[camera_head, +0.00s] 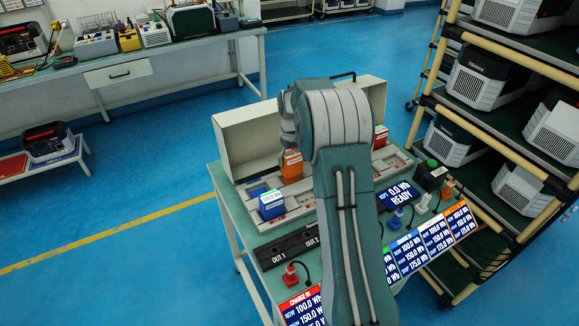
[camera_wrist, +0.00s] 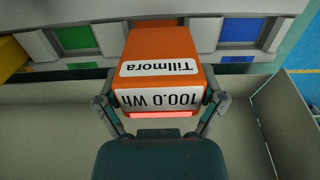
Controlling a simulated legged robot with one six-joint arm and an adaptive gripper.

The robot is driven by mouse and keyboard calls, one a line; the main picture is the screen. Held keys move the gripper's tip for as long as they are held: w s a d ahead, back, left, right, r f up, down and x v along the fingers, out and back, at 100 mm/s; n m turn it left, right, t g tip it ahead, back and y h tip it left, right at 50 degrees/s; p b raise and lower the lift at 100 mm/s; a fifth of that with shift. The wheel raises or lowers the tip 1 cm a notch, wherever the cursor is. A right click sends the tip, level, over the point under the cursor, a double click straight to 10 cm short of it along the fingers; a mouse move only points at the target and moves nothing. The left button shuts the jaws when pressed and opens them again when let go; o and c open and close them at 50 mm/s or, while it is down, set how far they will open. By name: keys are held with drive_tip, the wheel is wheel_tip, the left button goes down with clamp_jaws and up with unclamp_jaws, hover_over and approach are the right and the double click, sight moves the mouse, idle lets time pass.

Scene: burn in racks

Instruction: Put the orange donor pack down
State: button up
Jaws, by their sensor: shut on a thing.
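The orange donor pack (camera_wrist: 160,62) is held between the two fingers of my gripper (camera_wrist: 161,103) in the wrist view. Its labels read "Tillmora" and "100.0 Wh", upside down in that view. In the head view the orange pack (camera_head: 292,163) shows beside my arm, above the grey slotted tray (camera_head: 293,206) on the bench. My gripper (camera_head: 288,148) is partly hidden there by my own arm. I cannot tell whether the pack's underside touches the tray.
A blue pack (camera_head: 272,205) stands in the tray to the left, a red pack (camera_head: 380,137) to the right. A beige open box (camera_head: 243,138) stands behind. Display panels (camera_head: 410,250) and cabled plugs line the bench front. A rack (camera_head: 500,130) stands close at right.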

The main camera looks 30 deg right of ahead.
sight(292, 163)
drive_tip(key=shift+w+d+f, duration=0.35)
drive_tip(key=shift+d+f, duration=0.2)
drive_tip(key=shift+d, duration=0.1)
drive_tip(key=f, duration=0.1)
drive_tip(key=a+f, duration=0.1)
drive_tip(key=f, duration=0.1)
drive_tip(key=shift+a, duration=0.15)
drive_tip(key=o, duration=1)
drive_tip(key=shift+d, duration=0.4)
drive_tip(key=shift+a+r, duration=0.2)
drive_tip(key=shift+r, duration=0.35)
wheel_tip(292, 163, up, 11)
drive_tip(key=shift+f, duration=0.1)
drive_tip(key=s+a+r+t, duration=0.3)
drive_tip(key=s+a+r, duration=0.7)
drive_tip(key=s+r, duration=0.4)
drive_tip(key=s+a+t, duration=0.1)
drive_tip(key=s+a, duration=0.1)
drive_tip(key=s, duration=0.4)
drive_tip(key=s+a+f, duration=0.1)
drive_tip(key=s+a, duration=0.1)
drive_tip(key=s, duration=0.5)
drive_tip(key=s+a+f+t, duration=0.1)
drive_tip(key=s+a, duration=0.2)
drive_tip(key=s, duration=0.4)
drive_tip(key=shift+s+f+t, duration=0.1)
drive_tip(key=shift+s+t, duration=0.05)
drive_tip(key=shift+t, duration=0.15)
